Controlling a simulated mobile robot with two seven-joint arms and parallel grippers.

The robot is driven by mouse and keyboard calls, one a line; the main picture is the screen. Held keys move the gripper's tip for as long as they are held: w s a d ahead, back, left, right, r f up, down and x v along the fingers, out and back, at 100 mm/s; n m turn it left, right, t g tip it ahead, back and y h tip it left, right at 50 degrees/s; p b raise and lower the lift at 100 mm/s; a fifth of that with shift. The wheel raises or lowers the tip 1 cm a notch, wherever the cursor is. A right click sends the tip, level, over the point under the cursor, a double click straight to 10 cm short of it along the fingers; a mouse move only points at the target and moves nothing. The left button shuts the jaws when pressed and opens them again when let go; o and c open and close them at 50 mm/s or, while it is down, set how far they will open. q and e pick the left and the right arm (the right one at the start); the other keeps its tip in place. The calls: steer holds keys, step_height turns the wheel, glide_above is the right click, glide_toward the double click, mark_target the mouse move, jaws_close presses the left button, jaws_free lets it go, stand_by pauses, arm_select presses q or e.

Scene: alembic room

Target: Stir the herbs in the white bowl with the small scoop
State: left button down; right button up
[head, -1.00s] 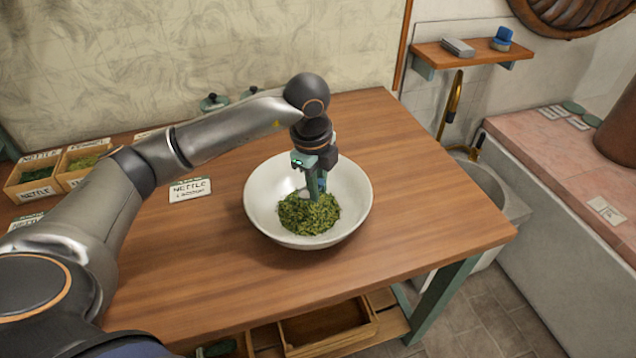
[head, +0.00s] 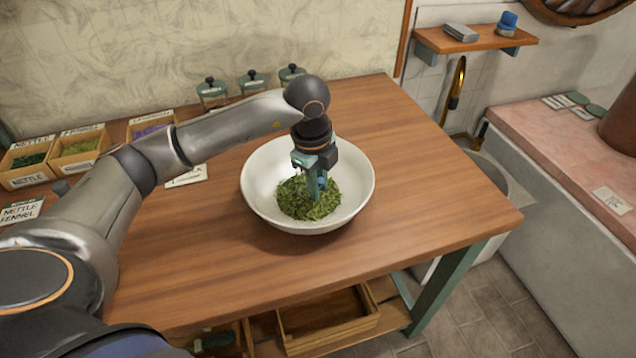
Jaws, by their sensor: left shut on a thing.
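The white bowl (head: 262,205) stands on the wooden table with a heap of chopped green herbs (head: 310,205) in its middle. My left gripper (head: 316,185) points down over the bowl, with its fingertips at the herbs. It is shut on the small scoop, which is mostly hidden by the fingers and the herbs. My right gripper is not in view.
Small labelled boxes (head: 80,160) of herbs stand at the table's back left, and several lidded jars (head: 252,82) at the back. A card (head: 187,178) lies left of the bowl. The table (head: 420,190) is clear right of the bowl.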

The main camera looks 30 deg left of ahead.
arm_select(q)
steer(key=shift+f, duration=0.35)
stand_by(0.3)
steer(key=shift+c, duration=1.6)
jaws_free()
steer(key=shift+r, duration=0.1)
steer(key=shift+s+d+r+p, duration=0.1)
steer(key=shift+d+r+p, duration=0.15)
steer(key=shift+r+p, duration=0.3)
steer(key=shift+s+d+r+p, duration=0.1)
steer(key=shift+d+r+p, duration=0.25)
steer(key=shift+r, duration=0.35)
steer(key=shift+s+d+r+p, duration=0.1)
steer(key=shift+d+r+p, duration=0.1)
steer(key=shift+r+p, duration=0.35)
steer(key=shift+r, duration=0.15)
steer(key=r+p, duration=0.1)
steer(key=d+r, duration=0.1)
steer(key=r+p, duration=0.1)
steer(key=shift+s+d+r+p, duration=0.15)
steer(key=shift+s+d+p, duration=0.1)
steer(key=shift+p, duration=0.05)
